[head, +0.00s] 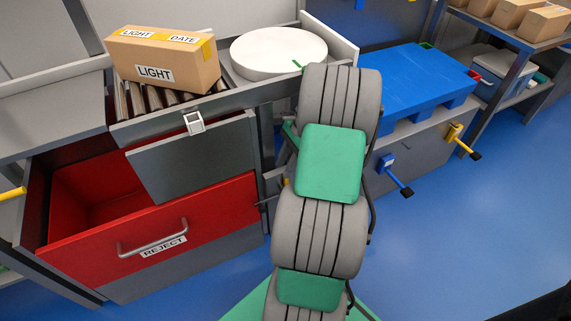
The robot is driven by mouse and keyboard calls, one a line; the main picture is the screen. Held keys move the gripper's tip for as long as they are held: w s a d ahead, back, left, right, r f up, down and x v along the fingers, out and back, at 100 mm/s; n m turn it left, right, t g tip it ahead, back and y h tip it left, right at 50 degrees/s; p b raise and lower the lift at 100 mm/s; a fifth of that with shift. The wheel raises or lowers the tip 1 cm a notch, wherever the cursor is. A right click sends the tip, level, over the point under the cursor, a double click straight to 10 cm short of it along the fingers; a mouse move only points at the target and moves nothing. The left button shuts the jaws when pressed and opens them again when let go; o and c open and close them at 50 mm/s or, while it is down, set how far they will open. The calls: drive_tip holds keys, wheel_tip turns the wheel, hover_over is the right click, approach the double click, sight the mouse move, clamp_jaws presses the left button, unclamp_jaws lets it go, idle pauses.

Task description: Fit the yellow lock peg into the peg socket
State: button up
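I cannot make out the yellow lock peg for certain. A yellow part with a black-tipped lever (455,138) sits on the grey cabinet front at the right. Another yellow bar (12,194) shows at the left edge. I cannot identify the peg socket; a small white bracket (195,122) is on the front rail of the roller conveyor. My grey and green arm rises through the middle of the head view. My gripper is not visible; the arm hides what is behind it.
A carton labelled LIGHT (165,58) stands on the roller conveyor, left of a white round disc (278,52). The red REJECT drawer (75,246) is open below. A blue tub carrier (405,85) and a blue lever (392,172) are at right. Blue floor is clear at lower right.

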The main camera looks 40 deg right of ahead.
drive_tip(key=shift+r, duration=0.1)
drive_tip(key=w+p+v, duration=0.1)
drive_tip(key=p+v, duration=0.3)
drive_tip(key=v, duration=0.4)
drive_tip(key=shift+s+r, duration=0.3)
drive_tip(key=shift+s, duration=0.2)
drive_tip(key=shift+a, duration=0.1)
